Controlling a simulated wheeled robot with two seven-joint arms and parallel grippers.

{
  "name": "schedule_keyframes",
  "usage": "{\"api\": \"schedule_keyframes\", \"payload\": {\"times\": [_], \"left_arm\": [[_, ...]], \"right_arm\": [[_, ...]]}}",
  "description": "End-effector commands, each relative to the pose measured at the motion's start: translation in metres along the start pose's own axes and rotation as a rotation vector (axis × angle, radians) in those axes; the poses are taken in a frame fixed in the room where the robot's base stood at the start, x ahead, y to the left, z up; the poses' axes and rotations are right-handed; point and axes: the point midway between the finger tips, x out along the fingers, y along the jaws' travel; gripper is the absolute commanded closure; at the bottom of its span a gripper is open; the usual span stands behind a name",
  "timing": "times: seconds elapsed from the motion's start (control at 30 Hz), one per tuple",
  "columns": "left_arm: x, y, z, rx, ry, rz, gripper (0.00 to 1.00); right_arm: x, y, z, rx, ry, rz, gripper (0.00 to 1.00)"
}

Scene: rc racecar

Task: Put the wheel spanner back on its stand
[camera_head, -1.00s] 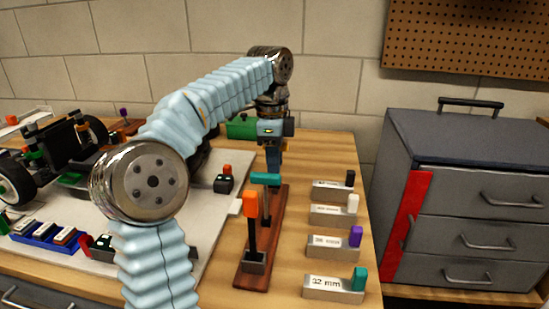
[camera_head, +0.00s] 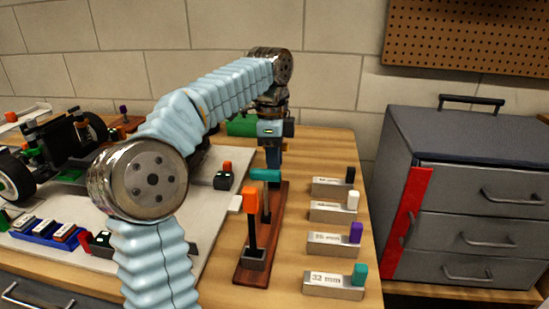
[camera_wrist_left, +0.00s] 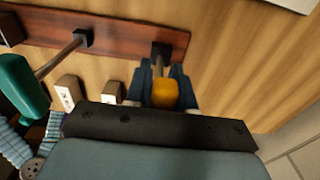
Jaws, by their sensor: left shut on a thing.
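The wooden stand (camera_head: 276,217) is a long red-brown board on the table; it also shows in the wrist view (camera_wrist_left: 120,36). My left gripper (camera_head: 272,162) points down over its far end. In the wrist view the left gripper (camera_wrist_left: 165,84) is shut on a yellow-handled tool, seemingly the wheel spanner (camera_wrist_left: 166,94). Its shaft points at the dark socket (camera_wrist_left: 161,50) at the stand's end; whether it sits in the socket I cannot tell. The fingers hide the spanner in the head view. My right gripper is not in view.
An orange-handled tool (camera_head: 251,200) and a teal-handled tool (camera_head: 265,174) stand upright on the stand, close to my gripper. Several labelled metal blocks (camera_head: 333,285) line the table's right side. The car (camera_head: 70,150) is at left, a drawer cabinet (camera_head: 470,190) at right.

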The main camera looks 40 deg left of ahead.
Motion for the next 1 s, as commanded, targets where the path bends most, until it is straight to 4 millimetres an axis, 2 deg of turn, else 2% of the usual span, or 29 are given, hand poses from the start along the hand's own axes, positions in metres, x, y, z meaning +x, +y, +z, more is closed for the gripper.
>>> {"api": "schedule_keyframes", "payload": {"times": [0.53,0.57,0.7,0.73,1.0], "left_arm": [[0.0107,0.0000,0.0003,0.000,0.000,-0.001,1.00],[0.0100,-0.0001,0.0003,0.000,0.001,-0.001,0.72],[0.0100,-0.0001,0.0003,0.000,0.000,-0.001,0.51],[0.0100,-0.0001,0.0003,0.000,0.000,-0.001,0.47],[0.0094,-0.0001,0.0004,0.000,0.000,0.000,0.47]], "right_arm": [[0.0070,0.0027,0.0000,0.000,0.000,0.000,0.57],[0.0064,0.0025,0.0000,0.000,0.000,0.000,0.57],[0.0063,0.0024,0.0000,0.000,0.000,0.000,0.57],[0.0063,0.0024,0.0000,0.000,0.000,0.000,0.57],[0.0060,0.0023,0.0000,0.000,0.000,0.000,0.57]]}}
